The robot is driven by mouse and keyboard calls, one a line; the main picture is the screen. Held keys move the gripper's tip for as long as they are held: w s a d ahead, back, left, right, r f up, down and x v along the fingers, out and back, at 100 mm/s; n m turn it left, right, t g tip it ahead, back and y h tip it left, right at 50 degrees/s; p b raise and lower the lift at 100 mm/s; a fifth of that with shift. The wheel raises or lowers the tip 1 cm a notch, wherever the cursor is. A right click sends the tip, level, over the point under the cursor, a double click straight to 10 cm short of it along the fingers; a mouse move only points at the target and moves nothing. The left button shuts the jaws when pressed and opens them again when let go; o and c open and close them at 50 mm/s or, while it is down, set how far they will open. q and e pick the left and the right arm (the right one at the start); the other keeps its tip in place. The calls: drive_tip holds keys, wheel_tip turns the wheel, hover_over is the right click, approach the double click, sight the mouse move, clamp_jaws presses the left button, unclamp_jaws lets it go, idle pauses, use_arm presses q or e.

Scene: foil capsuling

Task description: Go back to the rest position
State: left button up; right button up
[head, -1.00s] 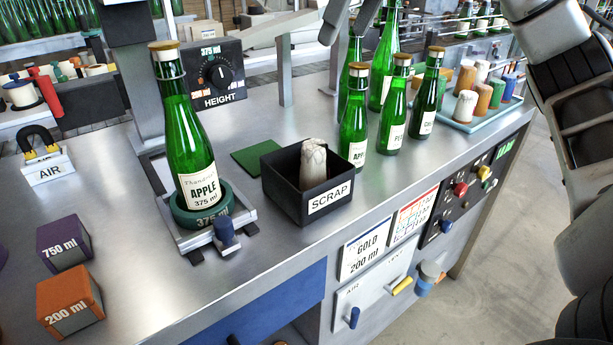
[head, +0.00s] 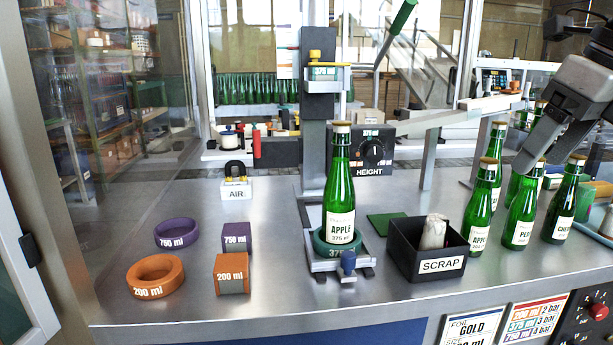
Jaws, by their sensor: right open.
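A green bottle labelled APPLE 375 ml (head: 340,190) stands upright in the dark green 375 ring (head: 337,247) on the holder under the column of the capsuling station. My right gripper (head: 541,152) comes in from the upper right, open, in front of the group of bottles and well to the right of the APPLE bottle. Its fingertips partly cover bottles behind them. I see nothing held in it. My left gripper is not in view.
A black SCRAP box (head: 404,262) holds a pale crumpled capsule (head: 433,231). Several green bottles (head: 521,216) stand at the right. An orange ring (head: 155,277), a purple ring (head: 177,233), an orange block (head: 231,274) and a purple block (head: 236,237) lie at the left.

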drive_tip(key=a+f+m+g+y, duration=0.1)
drive_tip(key=a+f+g+y, duration=0.1)
drive_tip(key=a+f+y, duration=0.5)
drive_tip(key=a+f+g+y, duration=0.15)
drive_tip(key=a+y, duration=0.35)
drive_tip(key=a, duration=0.6)
drive_tip(key=a+f+m+g+y, duration=0.1)
drive_tip(key=a+f+y, duration=0.45)
drive_tip(key=a, duration=0.45)
drive_tip(key=w+d+f+m+t+h, duration=0.1)
drive_tip(key=d+f+m+t+h, duration=0.35)
drive_tip(key=f+m+t, duration=0.7)
drive_tip(key=w+d+f+m+t+h, duration=0.1)
drive_tip(key=d+f+m+t+h, duration=0.4)
drive_tip(key=m, duration=1.2)
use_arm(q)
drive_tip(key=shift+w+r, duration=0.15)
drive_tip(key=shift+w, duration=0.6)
use_arm(e)
drive_tip(key=s+d+f+m+g+h, duration=0.1)
drive_tip(key=s+f+m+g+h, duration=0.2)
drive_tip(key=s+f, duration=0.4)
drive_tip(key=s+d+f+m+g+h, duration=0.1)
drive_tip(key=s+f+m+g+h, duration=0.2)
drive_tip(key=s+f, duration=0.4)
wheel_tip(320, 180, down, 6)
drive_tip(key=shift+s+f+m+h, duration=0.2)
drive_tip(key=shift+s+m+h, duration=0.2)
drive_tip(key=shift+m, duration=0.25)
